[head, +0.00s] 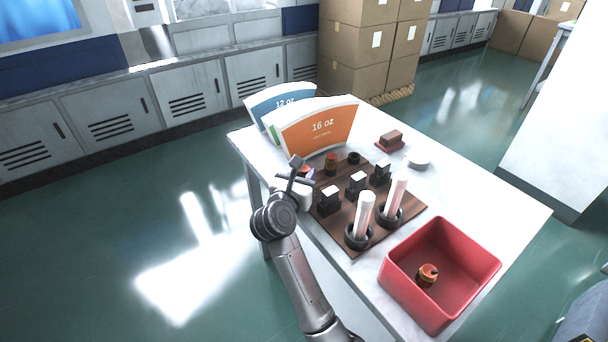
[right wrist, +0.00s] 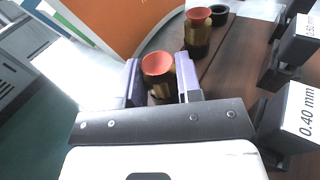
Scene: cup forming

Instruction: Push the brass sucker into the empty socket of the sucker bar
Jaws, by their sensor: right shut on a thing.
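My right gripper (head: 303,172) is shut on a brass sucker (right wrist: 158,66) with an orange-red cup; its two fingers flank it in the right wrist view. The sucker looks upright. Its lower end is partly hidden, so I cannot tell whether it touches anything below. A second brass sucker (head: 330,161) stands upright just beyond, also in the right wrist view (right wrist: 198,34). Next to it is a black ring (head: 353,158) with nothing in it, which looks like an empty socket (right wrist: 219,12). The bar itself is hard to separate from the dark wooden board (head: 341,235). My left gripper is not in view.
Several black blocks (head: 330,200) with white labels stand on the board, and two pale tubes (head: 363,214) stand in black rings. Upright size panels (head: 318,130) stand behind. A red bin (head: 470,262) at front right holds another brass sucker (head: 427,276).

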